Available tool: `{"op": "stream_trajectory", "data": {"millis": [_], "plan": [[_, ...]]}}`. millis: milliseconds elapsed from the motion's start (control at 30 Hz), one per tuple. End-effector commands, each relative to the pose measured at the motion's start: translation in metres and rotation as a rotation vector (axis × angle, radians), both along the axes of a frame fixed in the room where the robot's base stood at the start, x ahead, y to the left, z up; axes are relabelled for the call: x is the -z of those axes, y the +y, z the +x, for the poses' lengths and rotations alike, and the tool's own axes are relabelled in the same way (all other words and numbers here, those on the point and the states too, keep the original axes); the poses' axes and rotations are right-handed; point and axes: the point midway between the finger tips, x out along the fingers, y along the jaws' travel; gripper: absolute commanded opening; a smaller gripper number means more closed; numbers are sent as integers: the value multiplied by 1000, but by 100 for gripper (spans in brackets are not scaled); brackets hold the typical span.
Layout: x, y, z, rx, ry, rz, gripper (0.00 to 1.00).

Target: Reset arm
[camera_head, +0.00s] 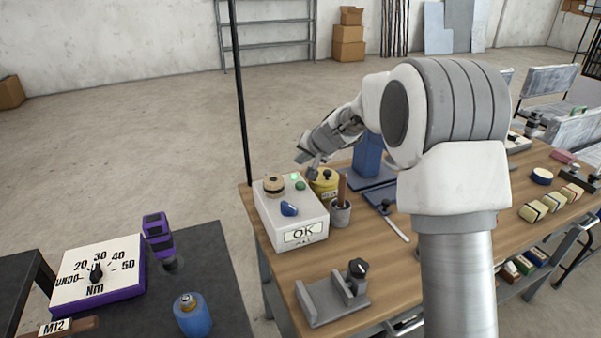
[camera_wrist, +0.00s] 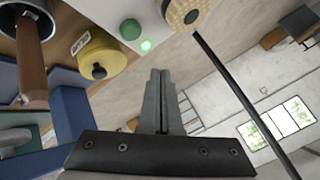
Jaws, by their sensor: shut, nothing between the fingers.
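My gripper (camera_head: 309,165) is held above the far left part of the wooden workbench (camera_head: 375,265), beside and above the yellow round container. In the wrist view my gripper (camera_wrist: 160,72) shows its two fingers pressed together with nothing between them. The white box marked OK (camera_head: 303,234) stands at the bench's left corner, with a wooden round knob (camera_head: 273,184), a green button, a lit green lamp (camera_head: 295,176) and a blue part (camera_head: 289,208) on top. The lamp (camera_wrist: 146,45) also shows in the wrist view.
The yellow container (camera_head: 326,183), a grey cup with a wooden handle (camera_head: 341,212) and a blue upright block (camera_head: 368,154) stand close to my gripper. A thin black post (camera_head: 239,95) rises at the bench's left corner. A dark table at left holds a torque dial (camera_head: 98,272) and a purple tool (camera_head: 157,236).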

Motion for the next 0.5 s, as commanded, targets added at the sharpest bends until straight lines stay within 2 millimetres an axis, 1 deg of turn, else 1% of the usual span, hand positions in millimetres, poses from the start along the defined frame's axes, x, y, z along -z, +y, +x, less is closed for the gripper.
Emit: {"op": "stream_trajectory", "data": {"millis": [67,167,267,300,367,500], "plan": [[-10,-1,-5,-6,-3,-4,0],[-31,-5,-20,-24,-4,-18,0],[-58,-10,-43,-51,-5,-41,0],[-69,-13,-54,-64,-3,-51,0],[-83,-17,-71,-80,0,-69,0],[-113,-27,-112,-112,9,-111,0]]}}
